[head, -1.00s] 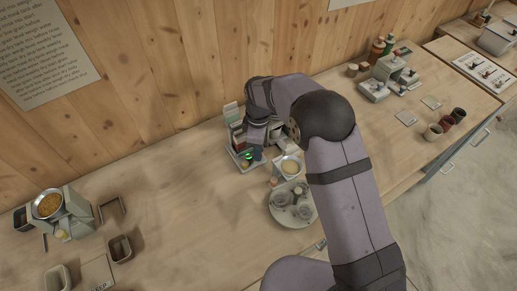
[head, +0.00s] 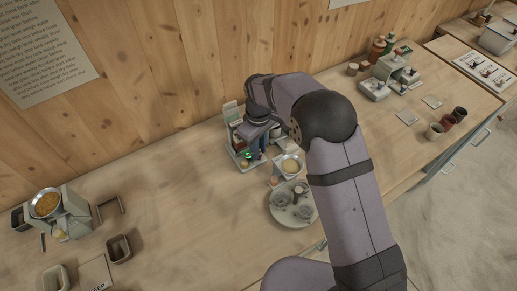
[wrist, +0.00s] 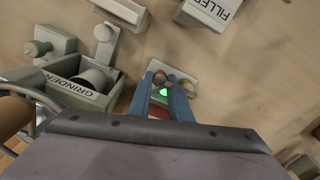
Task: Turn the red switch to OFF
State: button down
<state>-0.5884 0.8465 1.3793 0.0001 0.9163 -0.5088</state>
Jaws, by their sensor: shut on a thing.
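The small light-coloured mixer unit (wrist: 186,94) with a green lit lamp (wrist: 163,92) lies under my gripper in the wrist view. The lamp also shows in the head view (head: 247,155). My gripper (wrist: 161,92) points down at the unit, its two blue-grey fingers close together. A red part (wrist: 158,112), which looks like the red switch, shows between the fingers. The fingers and palm hide most of it, so its turned position cannot be read. A reddish round knob (wrist: 160,78) sits just beyond the lamp.
A grey box marked GRINDER (wrist: 85,90) stands close on the left in the wrist view. A white FILLER box (wrist: 210,12) is at the top. In the head view a round tray (head: 292,218) with metal parts stands in front. Bare bench (head: 175,200) lies to the left.

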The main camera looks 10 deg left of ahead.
jog(key=m, duration=0.5)
jog(key=shift+m, duration=0.4)
dwell(0.3)
jog(key=c, duration=1.6)
grip_release()
jog(key=shift+r+b, duration=0.15)
jog(key=shift+b, duration=0.2)
jog(key=shift+r+b, duration=1.05)
jog(key=shift+r, duration=2.5)
